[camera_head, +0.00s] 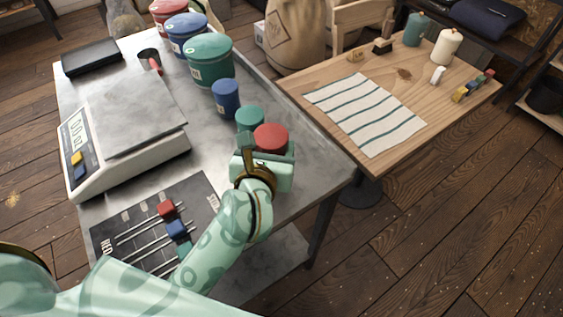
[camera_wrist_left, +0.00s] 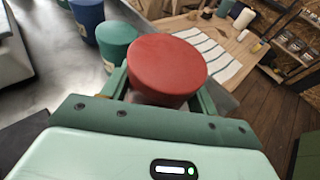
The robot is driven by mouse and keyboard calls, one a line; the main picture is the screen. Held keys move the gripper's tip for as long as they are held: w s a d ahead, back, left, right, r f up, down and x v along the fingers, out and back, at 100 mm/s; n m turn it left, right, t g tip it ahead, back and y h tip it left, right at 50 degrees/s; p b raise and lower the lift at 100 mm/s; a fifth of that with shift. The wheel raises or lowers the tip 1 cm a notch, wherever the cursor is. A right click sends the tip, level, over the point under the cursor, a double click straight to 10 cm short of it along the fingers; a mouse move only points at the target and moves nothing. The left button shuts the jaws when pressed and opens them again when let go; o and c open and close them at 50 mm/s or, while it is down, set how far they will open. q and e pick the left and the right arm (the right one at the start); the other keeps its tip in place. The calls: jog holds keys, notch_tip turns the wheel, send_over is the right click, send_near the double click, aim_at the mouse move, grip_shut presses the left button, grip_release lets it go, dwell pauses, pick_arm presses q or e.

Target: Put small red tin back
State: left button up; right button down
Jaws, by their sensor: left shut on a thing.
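The small red tin (camera_head: 271,137) is at the right edge of the metal table, in the near end of a row of small tins. It fills the middle of the left wrist view (camera_wrist_left: 167,68). My left gripper (camera_head: 268,155) is shut on it, with a finger on each side. The small green tin (camera_head: 250,119) stands just beyond it, and the small blue tin (camera_head: 226,97) stands farther back. Both also show in the left wrist view, green (camera_wrist_left: 116,40) and blue (camera_wrist_left: 87,15). The red tin's base is hidden by the gripper. My right gripper is not in view.
A scale (camera_head: 125,128) stands on the left of the metal table (camera_head: 310,160). A black board with sliding blocks (camera_head: 150,222) lies near me. Large tins, including a green one (camera_head: 208,60), stand at the back. A wooden table (camera_head: 440,105) with a striped cloth (camera_head: 365,112) is right.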

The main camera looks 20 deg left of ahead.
pick_arm(q)
jog(key=shift+w+d+f, duration=0.35)
jog(key=shift+w+f, duration=0.05)
jog(key=shift+f, duration=0.25)
jog(key=shift+w+d+f, duration=0.1)
jog(key=shift+w+f, duration=0.1)
jog(key=f, duration=0.1)
jog(key=f+b, duration=0.2)
jog(key=f, duration=0.1)
jog(key=shift+w+d, duration=0.15)
jog(key=shift+d, duration=0.2)
jog(key=shift+r, duration=0.1)
jog(key=o, duration=1.1)
jog(key=shift+o, duration=0.2)
